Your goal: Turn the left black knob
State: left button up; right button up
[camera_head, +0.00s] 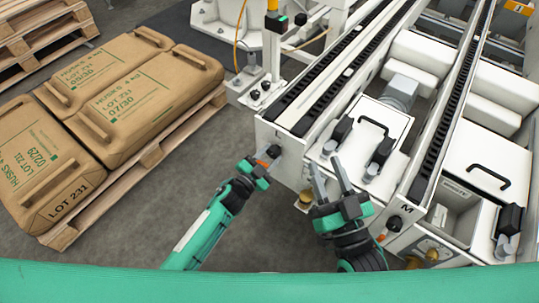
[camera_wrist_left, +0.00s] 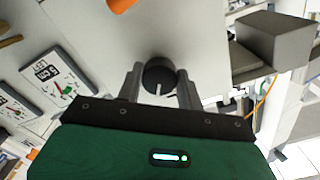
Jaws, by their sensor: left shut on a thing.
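A round black knob (camera_wrist_left: 158,72) with a white mark sits on a light panel in the left wrist view. The white mark points toward the gripper body. My left gripper (camera_wrist_left: 155,80) has one grey finger on each side of the knob and is shut on it. In the head view my left gripper (camera_head: 268,158) is at the front left corner of the white machine (camera_head: 285,160), and the knob is hard to make out there. My right gripper (camera_head: 324,164) is open and empty, its fingers apart and pointing up over the machine's front.
Brown sacks (camera_head: 145,95) lie on a wooden pallet (camera_head: 130,175) at the left. Conveyor rails (camera_head: 335,70) run back from the machine. An orange part (camera_wrist_left: 120,4) is near the knob. Grey floor (camera_head: 195,150) is clear between pallet and machine.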

pick_arm(q)
jog(key=m, duration=0.3)
jog(key=shift+m, duration=1.6)
pick_arm(e)
jog(key=shift+d+r+t, duration=0.2)
jog(key=shift+r+t, duration=0.3)
jog(key=shift+r, duration=0.35)
pick_arm(q)
jog(key=o, duration=1)
jog(key=shift+s+a, duration=0.15)
jog(key=shift+s, duration=0.05)
jog(key=p+v, duration=0.1)
jog(key=v, duration=1.2)
jog(key=shift+p, duration=0.4)
pick_arm(e)
notch_tip(320, 180, down, 10)
jog(key=s+a+g, duration=0.2)
jog(key=g, duration=0.4)
jog(key=shift+s+a+r, duration=0.2)
jog(key=shift+s+a, duration=0.05)
jog(key=shift+a, duration=0.05)
